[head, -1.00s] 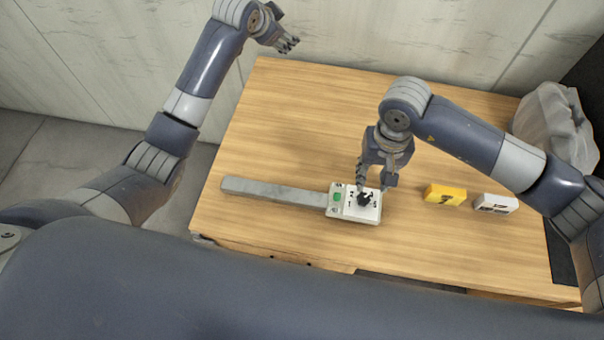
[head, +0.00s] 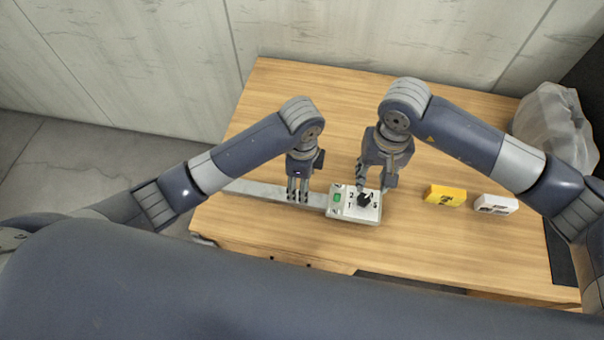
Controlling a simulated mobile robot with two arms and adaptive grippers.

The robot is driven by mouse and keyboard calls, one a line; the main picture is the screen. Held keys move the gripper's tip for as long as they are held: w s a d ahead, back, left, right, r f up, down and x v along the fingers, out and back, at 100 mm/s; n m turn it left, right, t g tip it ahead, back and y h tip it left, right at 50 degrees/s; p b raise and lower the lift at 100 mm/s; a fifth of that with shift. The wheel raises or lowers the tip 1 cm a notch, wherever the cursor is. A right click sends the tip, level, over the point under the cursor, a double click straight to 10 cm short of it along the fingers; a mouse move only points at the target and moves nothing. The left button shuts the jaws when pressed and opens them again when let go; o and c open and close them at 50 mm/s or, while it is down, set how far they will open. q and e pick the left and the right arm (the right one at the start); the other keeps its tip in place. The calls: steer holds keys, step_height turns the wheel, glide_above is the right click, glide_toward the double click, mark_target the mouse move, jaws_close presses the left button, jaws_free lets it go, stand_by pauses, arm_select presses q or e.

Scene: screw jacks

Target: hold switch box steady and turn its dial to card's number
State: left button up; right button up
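The switch box (head: 341,214) is a small white box at the table's front middle, with a green patch on its left part. Its black dial (head: 365,200) sits on the right part among small printed numbers; where it points is too small to tell. My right gripper (head: 375,186) is over the box's back right, fingers apart, one close behind the dial, the other by the right edge; contact cannot be told. My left gripper (head: 298,196) points down over the grey bar left of the box, its finger gap unclear. No card with a readable number can be made out.
The long grey bar (head: 258,192) lies against the box's left side. A yellow block (head: 445,195) with a dark mark and a white block (head: 496,204) lie to the right. A crumpled translucent bag (head: 553,130) is at the back right. The back of the wooden table (head: 330,85) is clear.

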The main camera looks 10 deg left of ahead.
arm_select(q)
step_height(320, 180, down, 9)
steer(key=shift+f, duration=0.1)
stand_by(0.3)
jaws_close()
arm_select(e)
steer(key=o, duration=0.4)
